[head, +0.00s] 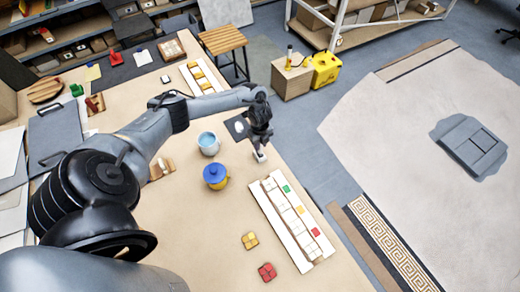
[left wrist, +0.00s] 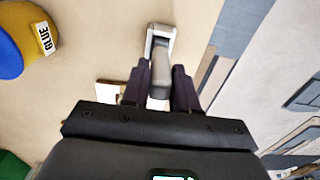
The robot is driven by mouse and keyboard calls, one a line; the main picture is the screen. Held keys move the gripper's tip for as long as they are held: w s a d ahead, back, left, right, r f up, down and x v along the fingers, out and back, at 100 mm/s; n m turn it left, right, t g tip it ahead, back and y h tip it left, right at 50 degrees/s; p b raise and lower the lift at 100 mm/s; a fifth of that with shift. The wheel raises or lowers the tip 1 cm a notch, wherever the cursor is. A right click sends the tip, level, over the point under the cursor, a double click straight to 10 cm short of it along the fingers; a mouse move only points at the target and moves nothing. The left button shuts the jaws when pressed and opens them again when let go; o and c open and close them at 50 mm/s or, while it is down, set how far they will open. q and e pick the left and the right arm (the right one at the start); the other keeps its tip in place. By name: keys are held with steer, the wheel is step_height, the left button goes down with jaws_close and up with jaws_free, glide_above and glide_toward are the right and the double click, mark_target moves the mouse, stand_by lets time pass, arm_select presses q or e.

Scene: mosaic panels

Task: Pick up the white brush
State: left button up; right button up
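The white brush (left wrist: 160,35) has a pale rectangular head and a grey handle (left wrist: 159,75). In the head view its white end (head: 260,156) shows just below my left gripper (head: 261,146), near the table's right edge. In the left wrist view, my left gripper (left wrist: 162,80) has one finger on each side of the handle, with almost no gap between them and it. It looks shut on the handle. I cannot tell whether the brush still touches the table. My right gripper is out of view.
A blue mug (head: 208,143) and a yellow pot with a blue lid (head: 215,177) stand left of the brush. A white tile panel (head: 274,209) lies in front, with loose yellow tiles (head: 250,240) and red tiles (head: 267,271).

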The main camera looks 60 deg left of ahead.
arm_select(q)
jaws_close()
steer(key=shift+r, duration=0.15)
